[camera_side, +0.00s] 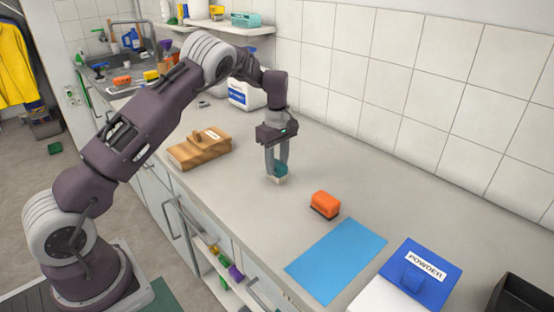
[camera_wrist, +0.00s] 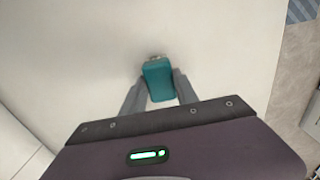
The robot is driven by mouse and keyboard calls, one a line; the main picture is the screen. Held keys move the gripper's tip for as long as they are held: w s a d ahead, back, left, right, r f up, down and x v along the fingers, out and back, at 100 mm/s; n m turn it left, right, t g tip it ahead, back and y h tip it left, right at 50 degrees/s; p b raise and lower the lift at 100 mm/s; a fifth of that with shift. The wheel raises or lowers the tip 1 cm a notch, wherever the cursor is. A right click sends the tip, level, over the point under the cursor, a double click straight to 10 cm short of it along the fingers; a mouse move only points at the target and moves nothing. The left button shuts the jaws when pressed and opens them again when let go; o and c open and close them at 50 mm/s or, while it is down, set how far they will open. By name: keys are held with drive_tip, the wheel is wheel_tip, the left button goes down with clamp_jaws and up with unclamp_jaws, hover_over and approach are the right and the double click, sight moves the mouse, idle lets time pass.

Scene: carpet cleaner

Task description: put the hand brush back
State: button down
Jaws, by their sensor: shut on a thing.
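My gripper (camera_side: 277,172) is shut on a small teal hand brush (camera_side: 281,170) with a pale underside. The brush is low over the counter in the side view; I cannot tell whether it touches the surface. In the wrist view the teal brush (camera_wrist: 158,80) sits between the two grey fingers of my gripper (camera_wrist: 159,88), with a bit of its pale end showing beyond. An orange brush-like block (camera_side: 324,204) with a dark underside rests on the counter to the right, just behind the blue mat (camera_side: 337,260).
A blue and white box labelled powder (camera_side: 420,272) stands at the front right, beside a dark tray (camera_side: 522,296). A brown stack with a wooden handle (camera_side: 200,148) lies left of my gripper. A white jug (camera_side: 243,95) stands behind. The counter right of the orange block is clear.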

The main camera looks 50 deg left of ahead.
drive_tip(key=shift+f, duration=0.25)
idle(0.7)
drive_tip(key=c, duration=0.9)
unclamp_jaws()
drive_tip(key=shift+o, duration=0.2)
wheel_tip(320, 180, up, 7)
drive_tip(key=shift+f, duration=0.1)
drive_tip(key=s+d+r+m+t+h, duration=0.1)
drive_tip(key=s+d+r+m, duration=0.3)
drive_tip(key=r, duration=0.4)
drive_tip(key=s+d+r+m+t, duration=0.1)
drive_tip(key=s+d+r+m, duration=0.15)
drive_tip(key=s+r, duration=0.45)
drive_tip(key=s+d+r+m+t, duration=0.1)
drive_tip(key=s+d+r+m, duration=0.15)
drive_tip(key=s, duration=0.35)
drive_tip(key=s+d+r+m+t, duration=0.1)
drive_tip(key=s+d+r+m, duration=0.15)
drive_tip(key=s, duration=0.35)
drive_tip(key=s+d+f+m, duration=0.1)
drive_tip(key=s+f+m, duration=0.1)
drive_tip(key=s, duration=0.4)
drive_tip(key=s+d+f+m+t+y, duration=0.1)
drive_tip(key=s+d+f+m, duration=0.1)
drive_tip(key=s+m, duration=0.2)
drive_tip(key=s, duration=0.3)
drive_tip(key=shift+f+t, duration=0.3)
